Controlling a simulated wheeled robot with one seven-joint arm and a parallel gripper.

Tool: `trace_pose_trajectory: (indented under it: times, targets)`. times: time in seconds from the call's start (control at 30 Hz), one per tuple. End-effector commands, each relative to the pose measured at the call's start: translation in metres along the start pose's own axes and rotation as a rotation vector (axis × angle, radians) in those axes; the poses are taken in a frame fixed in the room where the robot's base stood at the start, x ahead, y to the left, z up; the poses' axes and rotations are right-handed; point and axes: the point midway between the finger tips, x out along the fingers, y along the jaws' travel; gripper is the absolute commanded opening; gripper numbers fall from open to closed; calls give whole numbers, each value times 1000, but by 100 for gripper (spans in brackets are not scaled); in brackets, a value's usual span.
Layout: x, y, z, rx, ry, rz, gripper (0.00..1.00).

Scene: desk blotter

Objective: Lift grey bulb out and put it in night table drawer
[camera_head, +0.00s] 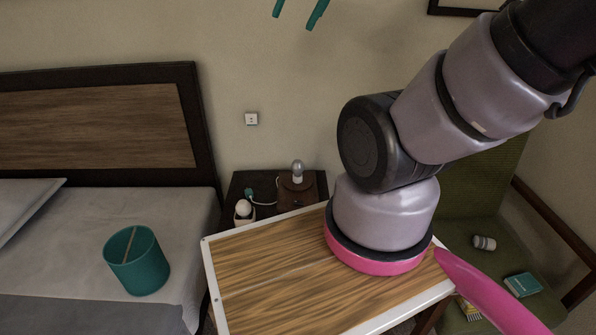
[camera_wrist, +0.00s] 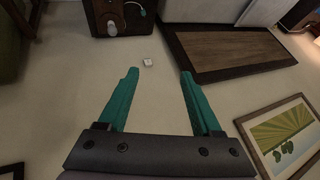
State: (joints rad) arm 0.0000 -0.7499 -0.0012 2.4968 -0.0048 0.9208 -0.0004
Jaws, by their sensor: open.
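The grey bulb (camera_head: 297,168) stands upright on a brown wooden block (camera_head: 297,190) at the back of the dark night table (camera_head: 316,182). In the wrist view, upside down, a pale grey shape that looks like the bulb (camera_wrist: 112,27) shows near the top left. My gripper (camera_head: 298,11) is high against the wall, above and well away from the bulb, its fingers partly cut off by the frame's top edge. In the wrist view my gripper (camera_wrist: 158,74) is open with nothing between its teal fingers. The night table's drawer cannot be made out.
A white egg-shaped thing (camera_head: 243,207) and a teal plug with cord (camera_head: 249,194) are on the night table. A teal bin (camera_head: 137,260) stands on the bed; a green chair (camera_head: 480,190) is right.

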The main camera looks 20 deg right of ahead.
Motion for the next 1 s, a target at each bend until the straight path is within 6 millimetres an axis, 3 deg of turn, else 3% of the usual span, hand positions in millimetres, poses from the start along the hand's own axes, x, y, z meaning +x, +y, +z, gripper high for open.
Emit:
trace_pose_trajectory:
  times: [0.03, 0.1, 0.13, 0.27, 0.37, 0.7, 1.0]
  targets:
    - [0, 0, 0, 0, 0, 0, 66]
    - [0, 0, -1, 0, 0, 1, 93]
    - [1, 0, -2, -1, 0, 3, 100]
    - [14, 2, -17, -10, -5, 27, 100]
    - [35, 4, -40, -27, -10, 60, 100]
    - [144, 33, -122, -110, -35, 172, 100]
    - [264, 80, -160, -191, -73, 232, 100]
